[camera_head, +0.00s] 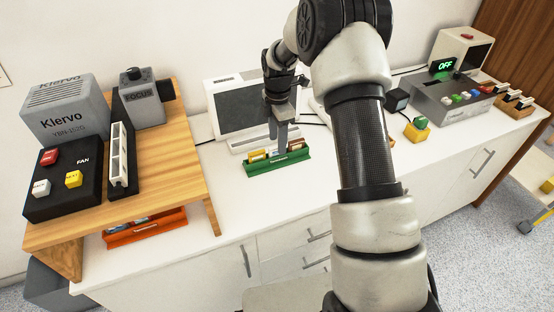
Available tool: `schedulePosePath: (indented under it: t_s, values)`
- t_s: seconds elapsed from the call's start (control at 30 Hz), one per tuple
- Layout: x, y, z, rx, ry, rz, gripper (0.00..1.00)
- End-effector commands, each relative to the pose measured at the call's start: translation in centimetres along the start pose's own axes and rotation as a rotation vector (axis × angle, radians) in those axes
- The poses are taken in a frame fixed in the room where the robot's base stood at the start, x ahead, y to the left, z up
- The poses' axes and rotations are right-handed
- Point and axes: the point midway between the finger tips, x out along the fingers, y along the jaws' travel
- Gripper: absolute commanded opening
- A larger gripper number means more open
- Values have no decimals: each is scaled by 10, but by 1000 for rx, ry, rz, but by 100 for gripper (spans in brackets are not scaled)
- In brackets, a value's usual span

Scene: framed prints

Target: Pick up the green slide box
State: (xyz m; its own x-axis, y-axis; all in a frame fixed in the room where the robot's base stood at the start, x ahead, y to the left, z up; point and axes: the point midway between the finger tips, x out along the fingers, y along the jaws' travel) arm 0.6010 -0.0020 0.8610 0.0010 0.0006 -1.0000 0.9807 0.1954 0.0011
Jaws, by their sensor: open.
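The green slide box (290,165) is a low, long tray on the white counter, in front of a grey-screened white device. Yellow, white and brown pieces stand in it. My gripper (278,146) points down over the box from behind, with its jaws open. Its fingertips are at the middle of the box, among or just behind the pieces. I cannot tell whether they touch the box or straddle a wall of it. My arm crosses the picture to the right of the box and hides part of the counter.
The white screen device (226,106) stands close behind the box. A wooden shelf (165,160) with machines is at left, with an orange slide box (146,228) under it. A yellow-and-green button block (416,131) and grey control panel (452,105) are at right.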

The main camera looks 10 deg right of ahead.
Motion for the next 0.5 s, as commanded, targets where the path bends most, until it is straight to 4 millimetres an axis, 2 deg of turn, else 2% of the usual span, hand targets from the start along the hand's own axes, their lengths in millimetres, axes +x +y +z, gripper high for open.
schedulePosePath:
  t_s: [0.3,0.5]
  values:
    - [45,-1,-3,-1,0,-3,45]
    - [48,-1,-2,0,0,-1,45]
